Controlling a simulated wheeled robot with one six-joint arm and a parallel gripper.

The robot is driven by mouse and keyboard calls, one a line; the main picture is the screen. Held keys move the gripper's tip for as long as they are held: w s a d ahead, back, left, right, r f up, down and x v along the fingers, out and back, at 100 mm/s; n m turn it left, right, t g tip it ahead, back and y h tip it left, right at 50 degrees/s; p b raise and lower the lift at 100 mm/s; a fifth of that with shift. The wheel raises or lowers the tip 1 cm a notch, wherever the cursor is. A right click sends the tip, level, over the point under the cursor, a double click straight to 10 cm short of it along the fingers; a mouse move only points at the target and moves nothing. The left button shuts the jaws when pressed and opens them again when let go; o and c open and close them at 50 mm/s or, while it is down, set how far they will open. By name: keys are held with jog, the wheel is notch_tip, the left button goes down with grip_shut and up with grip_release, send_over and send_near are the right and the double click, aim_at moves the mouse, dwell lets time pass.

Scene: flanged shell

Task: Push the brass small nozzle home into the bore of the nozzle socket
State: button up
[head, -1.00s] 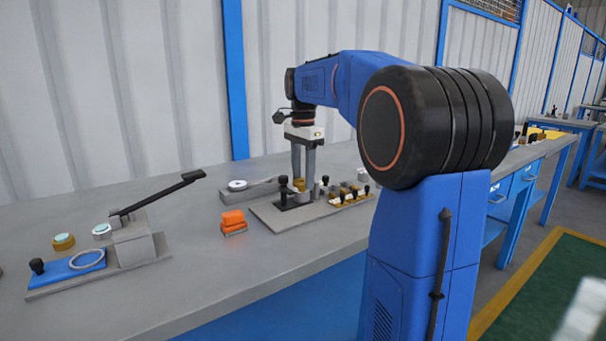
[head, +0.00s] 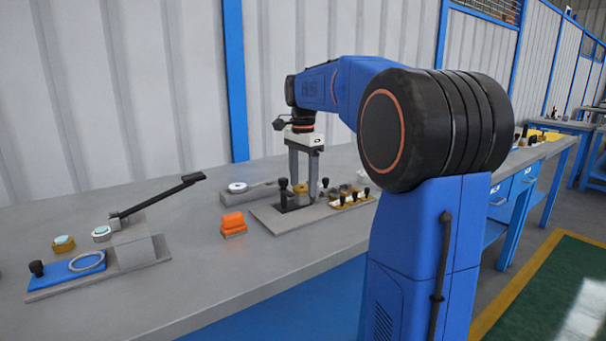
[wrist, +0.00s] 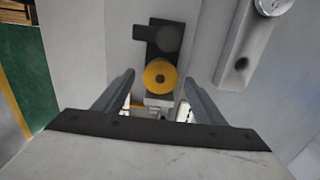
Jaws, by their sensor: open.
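In the wrist view the brass small nozzle (wrist: 160,76) is a round yellow disc with a small dark centre, seen from above. It lies between the spread fingers of my gripper (wrist: 159,79), with a gap on each side. In the head view my gripper (head: 303,186) points down with its fingers astride the brass piece (head: 301,189). The nozzle socket and its bore are hidden under the brass in the wrist view, so I cannot tell how deep the nozzle sits.
A dark bracket (wrist: 160,38) with a round knob adjoins the nozzle. A grey plate (head: 276,222) carries a row of small brass and black parts at right. An orange block (head: 232,220) stands at left, near a lever fixture (head: 140,250). The front of the bench is clear.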

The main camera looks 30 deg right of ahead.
aim_at(303, 187)
notch_tip(303, 187, up, 17)
jog(key=shift+r, duration=0.2)
dwell(0.4)
dwell(0.5)
